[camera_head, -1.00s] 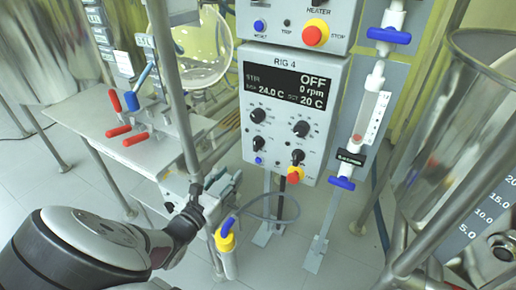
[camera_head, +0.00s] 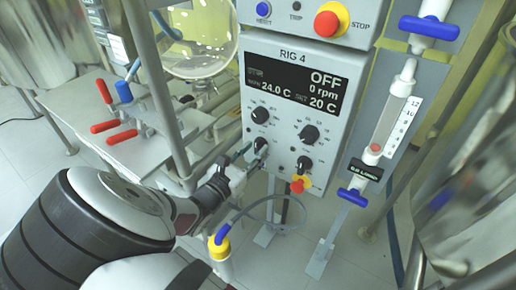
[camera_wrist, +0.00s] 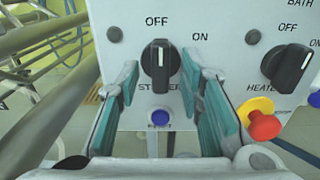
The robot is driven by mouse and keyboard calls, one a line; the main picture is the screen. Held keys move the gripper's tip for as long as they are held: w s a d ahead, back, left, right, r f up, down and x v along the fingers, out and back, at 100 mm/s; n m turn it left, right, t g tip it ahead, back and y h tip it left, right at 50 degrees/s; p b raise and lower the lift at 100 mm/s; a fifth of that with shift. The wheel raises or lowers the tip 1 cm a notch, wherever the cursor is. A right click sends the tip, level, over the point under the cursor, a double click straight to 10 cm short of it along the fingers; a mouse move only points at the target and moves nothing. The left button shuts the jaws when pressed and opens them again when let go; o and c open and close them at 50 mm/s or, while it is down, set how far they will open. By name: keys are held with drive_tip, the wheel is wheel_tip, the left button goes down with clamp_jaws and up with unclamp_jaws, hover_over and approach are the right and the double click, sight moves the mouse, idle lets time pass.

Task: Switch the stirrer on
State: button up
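The stirrer knob (camera_wrist: 160,66) is black, with its white line pointing up at OFF; ON is printed to its upper right. The label below it is partly hidden. In the head view the knob (camera_head: 260,146) is at the lower left of the RIG 4 panel (camera_head: 268,110). The display (camera_head: 290,83) reads OFF and 0 rpm. My gripper (camera_wrist: 160,78) is open, with one teal-padded finger on each side of the knob. I cannot tell whether either finger touches it. In the head view my gripper (camera_head: 240,160) reaches the panel from the left.
A bath heater knob (camera_wrist: 287,66) sits to the right, above a red and yellow button (camera_wrist: 262,122). A blue button (camera_wrist: 160,118) lies below the stirrer knob. A flowmeter (camera_head: 390,125) hangs right.

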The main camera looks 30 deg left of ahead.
clamp_jaws()
drive_tip(key=shift+m, duration=0.3)
drive_tip(key=m+b, duration=0.1)
drive_tip(key=m, duration=0.4)
drive_tip(key=m+b, duration=0.2)
drive_tip(key=m, duration=0.1)
drive_tip(key=shift+f+m, duration=0.1)
drive_tip(key=shift+m, duration=0.2)
drive_tip(key=shift+a+m+b, duration=0.1)
drive_tip(key=shift+m+b, duration=0.7)
drive_tip(key=shift+m, duration=0.6)
